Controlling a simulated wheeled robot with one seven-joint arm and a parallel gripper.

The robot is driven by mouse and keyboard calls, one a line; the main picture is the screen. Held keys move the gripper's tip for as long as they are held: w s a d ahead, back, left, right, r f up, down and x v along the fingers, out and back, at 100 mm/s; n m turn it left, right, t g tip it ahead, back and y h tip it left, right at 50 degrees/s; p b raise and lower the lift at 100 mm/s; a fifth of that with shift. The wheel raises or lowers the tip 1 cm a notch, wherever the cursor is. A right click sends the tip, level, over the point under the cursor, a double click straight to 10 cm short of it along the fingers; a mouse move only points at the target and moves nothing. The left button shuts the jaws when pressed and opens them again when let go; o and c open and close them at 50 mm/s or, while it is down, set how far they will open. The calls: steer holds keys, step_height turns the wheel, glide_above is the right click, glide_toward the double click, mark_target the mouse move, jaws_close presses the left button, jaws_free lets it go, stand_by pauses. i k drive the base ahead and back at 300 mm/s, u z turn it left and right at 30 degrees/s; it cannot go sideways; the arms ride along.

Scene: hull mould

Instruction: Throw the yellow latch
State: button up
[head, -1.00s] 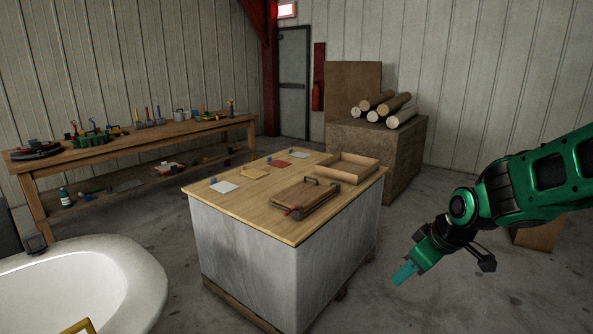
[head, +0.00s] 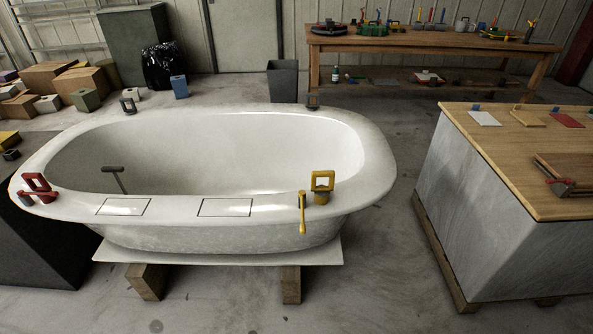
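The yellow latch (head: 302,212) is on the near rim of the white hull mould (head: 375,160), toward its right end. Its yellow lever hangs down over the outer side of the rim. A yellow block with a square loop (head: 321,187) stands on the rim just right of the lever. A red latch (head: 37,188) with a similar loop sits at the left end of the mould. My gripper is not in view now.
A wood-topped workbench (head: 500,163) stands close on the right. A long tool table (head: 420,40) is at the back. The concrete floor in front is clear.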

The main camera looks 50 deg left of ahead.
mark_target(301, 194)
steer(key=u, duration=2.35)
